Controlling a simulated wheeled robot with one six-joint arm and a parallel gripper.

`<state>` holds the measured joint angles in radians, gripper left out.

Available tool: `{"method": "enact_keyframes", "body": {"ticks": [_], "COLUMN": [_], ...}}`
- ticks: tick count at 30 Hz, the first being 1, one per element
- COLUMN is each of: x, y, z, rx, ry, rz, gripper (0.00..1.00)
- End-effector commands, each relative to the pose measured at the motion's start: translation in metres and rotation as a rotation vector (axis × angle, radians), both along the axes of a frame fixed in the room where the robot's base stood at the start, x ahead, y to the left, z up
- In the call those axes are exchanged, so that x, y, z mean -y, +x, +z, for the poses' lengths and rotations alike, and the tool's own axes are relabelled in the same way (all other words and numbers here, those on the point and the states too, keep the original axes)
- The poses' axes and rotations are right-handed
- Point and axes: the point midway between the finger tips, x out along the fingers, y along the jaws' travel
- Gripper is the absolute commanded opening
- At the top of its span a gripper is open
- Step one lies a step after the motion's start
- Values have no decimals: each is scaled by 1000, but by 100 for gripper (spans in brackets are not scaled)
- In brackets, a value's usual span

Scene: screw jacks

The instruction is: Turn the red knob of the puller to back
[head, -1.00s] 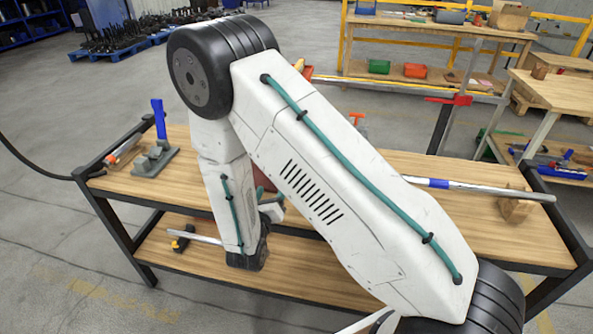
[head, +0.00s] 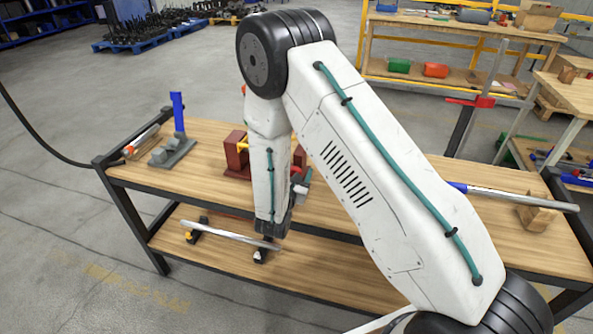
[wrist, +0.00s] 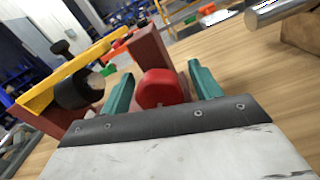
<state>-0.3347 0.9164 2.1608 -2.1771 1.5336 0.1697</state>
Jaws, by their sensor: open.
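The red knob (wrist: 163,88) is rounded and shows in the middle of the wrist view, between the two teal fingers of my gripper (wrist: 159,72). The fingers are apart, one on each side of the knob, with gaps visible; I cannot tell how deep it sits between them. A dark red block (wrist: 150,47) rises behind the knob. In the head view, the puller's dark red body (head: 237,156) with a yellow part stands on the table, left of my arm.
A yellow bar (wrist: 75,75) and a black knob (wrist: 80,92) are close on the left in the wrist view. The wooden table (head: 340,205) holds a grey stand with a blue handle (head: 177,112) at left and a metal bar on a wooden block (head: 535,215) at right.

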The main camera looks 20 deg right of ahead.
Motion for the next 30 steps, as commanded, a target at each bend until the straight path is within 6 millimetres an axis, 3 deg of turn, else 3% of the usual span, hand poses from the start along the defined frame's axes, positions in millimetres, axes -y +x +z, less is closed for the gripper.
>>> {"method": "enact_keyframes", "body": {"ticks": [9,14,20,30], "x": [2,2,2,1], "y": [3,3,3,3], "z": [0,0,0,0], "rx": [0,0,-16,-210], "ry": [-1,-1,-23,-289], "rz": [1,1,0,0], "gripper": [63,19,18,18]}}
